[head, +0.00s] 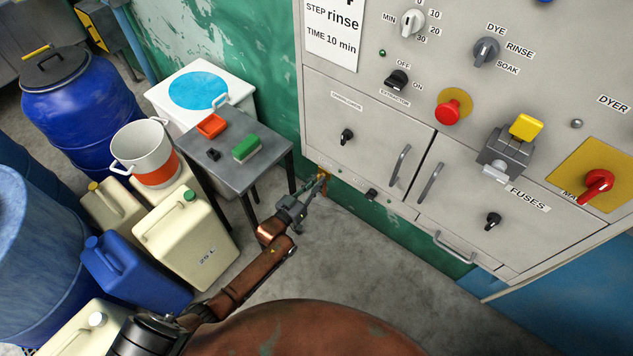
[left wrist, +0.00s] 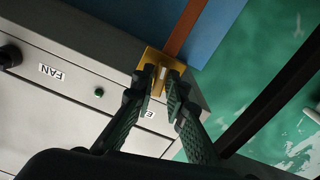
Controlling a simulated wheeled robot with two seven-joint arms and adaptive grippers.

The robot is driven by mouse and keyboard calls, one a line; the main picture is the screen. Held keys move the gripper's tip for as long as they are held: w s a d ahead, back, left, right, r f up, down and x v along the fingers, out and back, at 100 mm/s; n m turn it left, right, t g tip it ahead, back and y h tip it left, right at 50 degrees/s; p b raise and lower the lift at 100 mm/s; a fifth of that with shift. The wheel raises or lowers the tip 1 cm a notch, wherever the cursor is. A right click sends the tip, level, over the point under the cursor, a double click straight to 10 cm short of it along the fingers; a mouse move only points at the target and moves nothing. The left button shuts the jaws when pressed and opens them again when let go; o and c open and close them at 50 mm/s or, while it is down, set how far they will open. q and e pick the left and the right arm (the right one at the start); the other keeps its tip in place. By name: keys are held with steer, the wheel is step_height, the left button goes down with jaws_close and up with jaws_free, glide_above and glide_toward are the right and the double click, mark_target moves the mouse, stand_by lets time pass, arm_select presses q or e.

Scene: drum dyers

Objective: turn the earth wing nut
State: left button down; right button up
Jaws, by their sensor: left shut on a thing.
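The earth wing nut (left wrist: 163,72) shows in the left wrist view as a small brass-coloured piece between my fingertips, in front of a brass plate (left wrist: 149,55) at the cabinet's corner. My left gripper (left wrist: 162,84) is shut on it, and the fingers hide most of its shape. In the head view my left gripper (head: 319,186) reaches the cabinet's lower left corner, where a bit of the brass plate (head: 323,171) shows behind the fingers. A label beside it is partly hidden by a finger. My right gripper is in neither view.
The grey control cabinet (head: 340,95) carries switches, handles and a red button (head: 449,113). A small metal table (head: 222,143) with a red tray and a green-topped block stands left of my arm. Jerrycans (head: 187,238) and a blue drum (head: 80,105) stand further left.

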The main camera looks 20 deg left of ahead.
arm_select(q)
steer(key=m+p, duration=0.1)
steer(key=m, duration=0.5)
stand_by(0.6)
steer(key=c, duration=2)
jaws_free()
steer(key=shift+c, duration=0.2)
steer(key=v, duration=1.2)
